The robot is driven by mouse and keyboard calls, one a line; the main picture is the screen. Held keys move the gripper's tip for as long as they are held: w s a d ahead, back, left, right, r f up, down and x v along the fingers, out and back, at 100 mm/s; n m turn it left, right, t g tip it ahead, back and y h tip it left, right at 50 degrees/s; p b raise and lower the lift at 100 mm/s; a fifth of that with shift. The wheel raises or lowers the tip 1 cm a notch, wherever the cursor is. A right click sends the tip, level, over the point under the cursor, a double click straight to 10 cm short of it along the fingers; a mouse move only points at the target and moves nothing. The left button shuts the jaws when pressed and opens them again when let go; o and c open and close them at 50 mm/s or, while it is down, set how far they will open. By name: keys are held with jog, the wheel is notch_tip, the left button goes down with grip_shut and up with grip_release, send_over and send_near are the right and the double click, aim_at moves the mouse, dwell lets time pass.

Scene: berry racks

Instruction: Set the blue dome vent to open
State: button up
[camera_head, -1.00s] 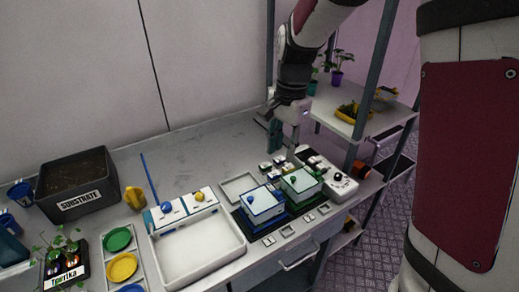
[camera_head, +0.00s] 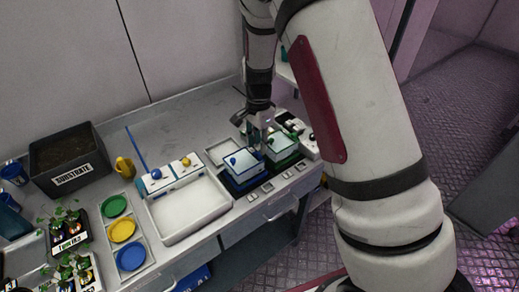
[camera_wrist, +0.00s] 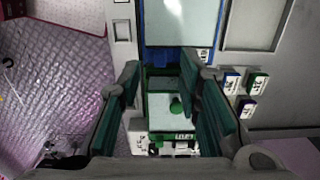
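The blue dome (camera_head: 240,165) is a pale translucent box on a blue base, with a small blue knob (camera_head: 233,160) on top. The wrist view shows part of its pale top (camera_wrist: 185,22) at the upper edge; the knob is out of that view. The green dome (camera_head: 284,151) stands right beside it; its green knob (camera_wrist: 175,105) shows between my fingers in the wrist view. My gripper (camera_head: 262,149) is open and empty, pointing down near the gap between the domes. Its two teal fingers (camera_wrist: 160,80) are apart. I cannot tell the vent's setting.
A white tray (camera_head: 183,232) lies left of the domes, with a dispenser unit with blue and yellow knobs (camera_head: 170,177) behind it. Small labelled blocks (camera_wrist: 240,85) lie beside the domes. A substrate box (camera_head: 70,183) and coloured dishes (camera_head: 122,230) stand farther left.

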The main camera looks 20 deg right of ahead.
aim_at(258, 153)
jog(key=shift+f, duration=1.6)
grip_shut()
